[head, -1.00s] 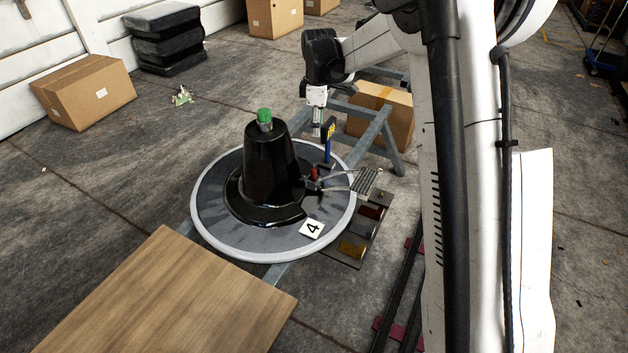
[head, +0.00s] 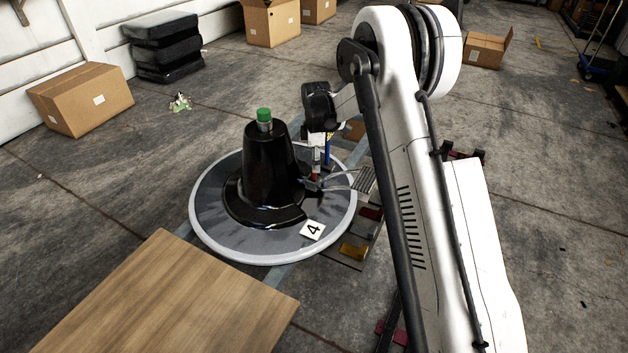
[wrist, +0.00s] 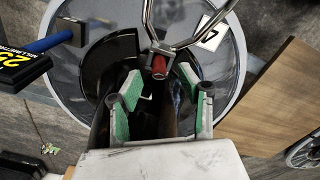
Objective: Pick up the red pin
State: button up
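The red pin (wrist: 159,67) stands at the metal bracket beside the black cone-shaped chair base; in the head view it is a small red spot (head: 315,177) just below my gripper. My gripper (wrist: 158,82) is open, with green pads on its two fingers. In the wrist view the pin shows just beyond the gap between the fingertips, with nothing between them in hold. In the head view my gripper (head: 316,163) points down over the pin, its fingers too small to make out clearly.
A metal footrest (head: 363,180) juts out right of the pin. A blue-handled tool (wrist: 48,44) stands close by. A wooden board (head: 180,305) lies in front.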

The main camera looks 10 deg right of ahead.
aim_at(314, 178)
jog(key=shift+w+a+f+b, duration=0.15)
jog(key=shift+f+b, duration=0.45)
jog(key=shift+f, duration=0.85)
jog(key=shift+w+a+f+b, duration=0.15)
jog(key=shift+f+b, duration=0.45)
jog(key=shift+f, duration=0.85)
jog(key=shift+s+r, duration=0.1)
grip_shut()
